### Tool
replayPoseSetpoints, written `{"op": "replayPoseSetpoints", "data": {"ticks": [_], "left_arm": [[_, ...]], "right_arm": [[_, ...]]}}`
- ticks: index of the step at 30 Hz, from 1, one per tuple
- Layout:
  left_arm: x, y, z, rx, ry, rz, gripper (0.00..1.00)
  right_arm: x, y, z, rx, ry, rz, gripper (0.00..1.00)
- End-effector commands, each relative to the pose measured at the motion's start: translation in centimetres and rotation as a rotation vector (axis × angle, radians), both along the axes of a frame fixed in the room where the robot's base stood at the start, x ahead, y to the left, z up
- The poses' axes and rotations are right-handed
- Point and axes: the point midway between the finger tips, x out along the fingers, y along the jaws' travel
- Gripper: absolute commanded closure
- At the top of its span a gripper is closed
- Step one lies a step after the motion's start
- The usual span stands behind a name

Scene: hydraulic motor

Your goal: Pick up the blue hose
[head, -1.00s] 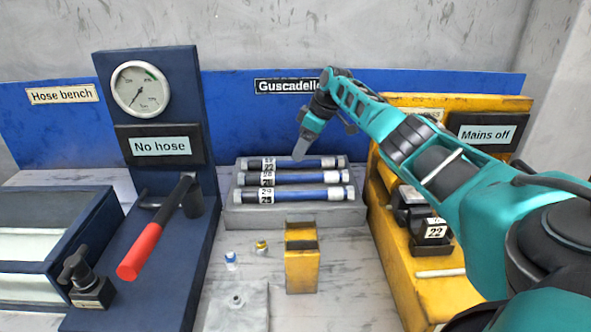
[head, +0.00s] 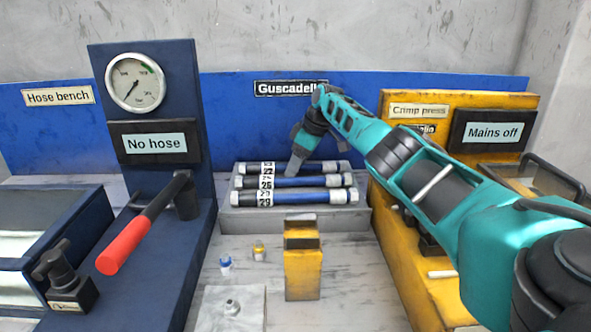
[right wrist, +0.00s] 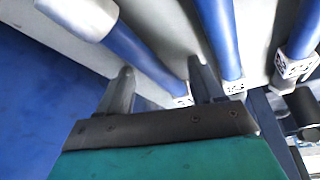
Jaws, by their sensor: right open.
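Three blue hoses with pale end fittings and number labels lie side by side in a grey rack (head: 240,216): a back hose (head: 322,166), a middle hose (head: 312,182) and a front hose (head: 308,196). My right gripper (head: 291,170) points down at the back of the rack and covers part of the back hose. In the right wrist view its two fingers (right wrist: 160,82) are apart, with the hose nearest the blue panel (right wrist: 145,58) running across between them. Whether they touch it is unclear. My left gripper is out of view.
A yellow block (head: 303,272) and two small fittings stand in front of the rack. A dark blue stand with a gauge (head: 136,83) and red-handled lever (head: 123,247) is at left. The yellow crimp press (head: 395,215) is at right, under my right arm. A blue panel (head: 235,115) is behind.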

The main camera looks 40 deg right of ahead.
Motion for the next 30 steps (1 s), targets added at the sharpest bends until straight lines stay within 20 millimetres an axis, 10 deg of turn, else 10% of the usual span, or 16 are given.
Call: {"op": "replayPoseSetpoints", "data": {"ticks": [5, 26, 30], "left_arm": [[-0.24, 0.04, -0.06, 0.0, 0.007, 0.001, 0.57], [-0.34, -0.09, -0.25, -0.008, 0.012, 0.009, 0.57], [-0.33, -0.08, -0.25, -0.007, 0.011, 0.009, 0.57]], "right_arm": [[-0.02, 0.02, -0.2, 0.0, 0.001, 0.0, 0.34], [-0.04, 0.02, -0.33, 0.001, 0.003, 0.0, 1.0], [-0.06, 0.03, -0.35, 0.001, 0.004, -0.001, 1.0]]}}
